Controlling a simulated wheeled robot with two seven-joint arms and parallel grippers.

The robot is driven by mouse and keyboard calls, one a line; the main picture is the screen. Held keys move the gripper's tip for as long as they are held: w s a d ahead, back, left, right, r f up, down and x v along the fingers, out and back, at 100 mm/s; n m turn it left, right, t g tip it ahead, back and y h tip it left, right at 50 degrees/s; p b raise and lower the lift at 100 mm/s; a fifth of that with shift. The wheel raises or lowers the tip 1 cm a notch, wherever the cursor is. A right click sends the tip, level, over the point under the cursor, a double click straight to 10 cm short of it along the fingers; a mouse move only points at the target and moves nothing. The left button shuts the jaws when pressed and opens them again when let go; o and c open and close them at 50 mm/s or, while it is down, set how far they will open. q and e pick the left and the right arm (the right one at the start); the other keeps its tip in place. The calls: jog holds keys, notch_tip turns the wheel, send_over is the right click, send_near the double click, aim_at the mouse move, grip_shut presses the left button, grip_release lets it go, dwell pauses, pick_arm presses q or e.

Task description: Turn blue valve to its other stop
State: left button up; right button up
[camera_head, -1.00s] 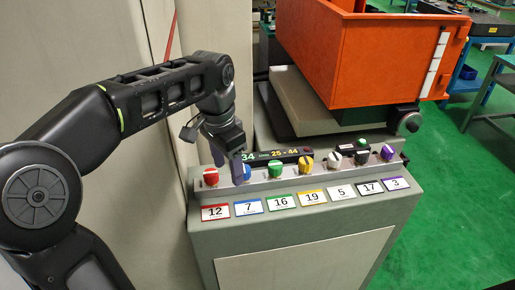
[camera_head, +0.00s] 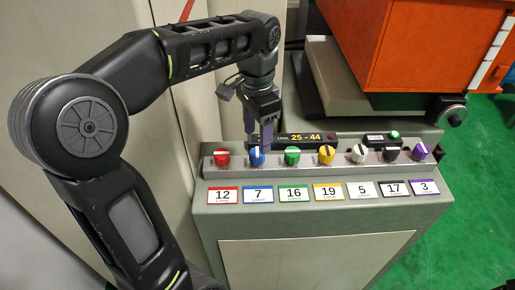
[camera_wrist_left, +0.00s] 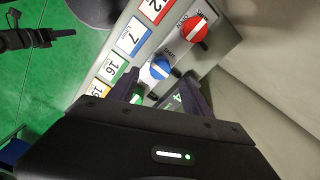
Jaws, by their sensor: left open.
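The blue valve (camera_head: 257,157) is a round knob with a white stripe, second from the left in the row on the grey console. It also shows in the left wrist view (camera_wrist_left: 160,69), its stripe running diagonally, with the label 7 beside it. In the wrist view the fingers (camera_wrist_left: 158,92) reach toward the blue and green knobs. I cannot tell whether they touch the valve.
The red knob (camera_head: 222,158) and green knob (camera_head: 292,156) stand close on either side, with yellow, white, black and purple knobs further right. A display (camera_head: 305,138) reading 25 - 44 sits behind the row. A large orange bin (camera_head: 425,45) stands behind the console.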

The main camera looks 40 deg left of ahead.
aim_at(257, 152)
pick_arm(q)
notch_tip(257, 152, down, 6)
jog(key=shift+r+p, duration=0.1)
jog(key=shift+p, duration=0.2)
jog(key=shift+c, duration=0.4)
grip_shut()
